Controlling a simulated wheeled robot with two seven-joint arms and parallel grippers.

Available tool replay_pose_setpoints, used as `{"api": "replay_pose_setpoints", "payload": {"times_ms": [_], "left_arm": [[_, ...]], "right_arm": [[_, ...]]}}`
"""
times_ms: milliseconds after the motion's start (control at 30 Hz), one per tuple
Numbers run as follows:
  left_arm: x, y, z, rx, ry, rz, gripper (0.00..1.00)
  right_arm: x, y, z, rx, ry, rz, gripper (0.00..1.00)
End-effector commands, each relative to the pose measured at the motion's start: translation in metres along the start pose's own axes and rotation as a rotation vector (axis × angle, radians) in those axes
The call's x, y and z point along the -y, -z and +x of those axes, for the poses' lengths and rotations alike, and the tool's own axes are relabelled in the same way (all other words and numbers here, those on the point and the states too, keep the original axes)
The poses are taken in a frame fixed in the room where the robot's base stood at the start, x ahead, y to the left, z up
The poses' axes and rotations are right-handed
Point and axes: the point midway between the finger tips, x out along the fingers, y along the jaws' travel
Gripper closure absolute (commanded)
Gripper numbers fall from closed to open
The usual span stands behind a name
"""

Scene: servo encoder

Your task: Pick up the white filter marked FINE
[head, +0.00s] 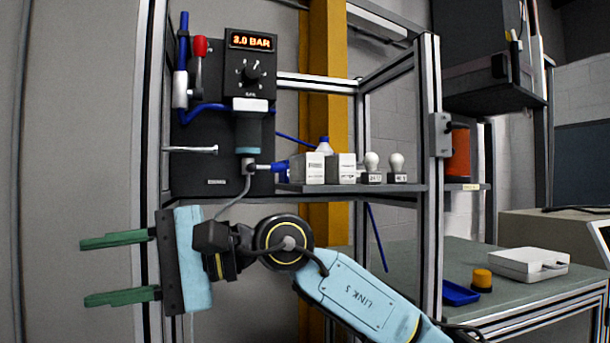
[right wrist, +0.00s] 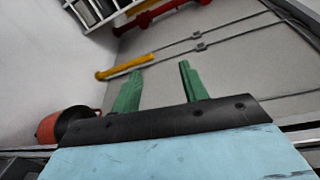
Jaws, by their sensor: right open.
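Two white box-shaped parts stand side by side on the grey shelf (head: 350,189) in the head view, a left one (head: 308,168) and a right one (head: 341,167). Both have small print that I cannot read, so I cannot tell whether either is the filter marked FINE. My right gripper (head: 86,272) has green fingers spread wide apart with nothing between them. It points left, lower than the shelf and to the left of it, well apart from the boxes. In the right wrist view it is also open and empty (right wrist: 160,70). My left gripper is not in view.
Two white-knobbed pieces (head: 371,162) (head: 397,162) with small labels stand right of the boxes. A dark panel with a gauge reading 3.0 BAR (head: 250,41) and a hanging cylinder (head: 249,133) is left of the shelf. A metal frame post (head: 431,200) stands at the shelf's right.

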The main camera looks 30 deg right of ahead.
Motion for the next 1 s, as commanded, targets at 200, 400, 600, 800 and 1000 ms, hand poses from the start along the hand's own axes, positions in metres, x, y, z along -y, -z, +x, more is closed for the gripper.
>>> {"api": "replay_pose_setpoints", "payload": {"times_ms": [200, 400, 600, 800, 1000], "left_arm": [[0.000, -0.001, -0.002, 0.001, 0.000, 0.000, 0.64], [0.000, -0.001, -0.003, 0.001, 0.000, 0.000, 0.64], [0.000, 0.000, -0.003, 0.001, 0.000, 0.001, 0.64], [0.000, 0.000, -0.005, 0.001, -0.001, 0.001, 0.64], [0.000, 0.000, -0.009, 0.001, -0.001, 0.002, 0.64]], "right_arm": [[0.048, 0.043, -0.077, -0.399, -0.438, -0.648, 0.56], [0.113, 0.057, -0.196, -0.774, -0.846, -0.960, 0.56], [0.152, 0.038, -0.286, -1.005, -1.106, -1.014, 0.56], [0.158, 0.039, -0.312, -1.064, -1.187, -1.003, 0.56], [0.150, 0.076, -0.309, -1.062, -1.186, -1.001, 0.56]]}}
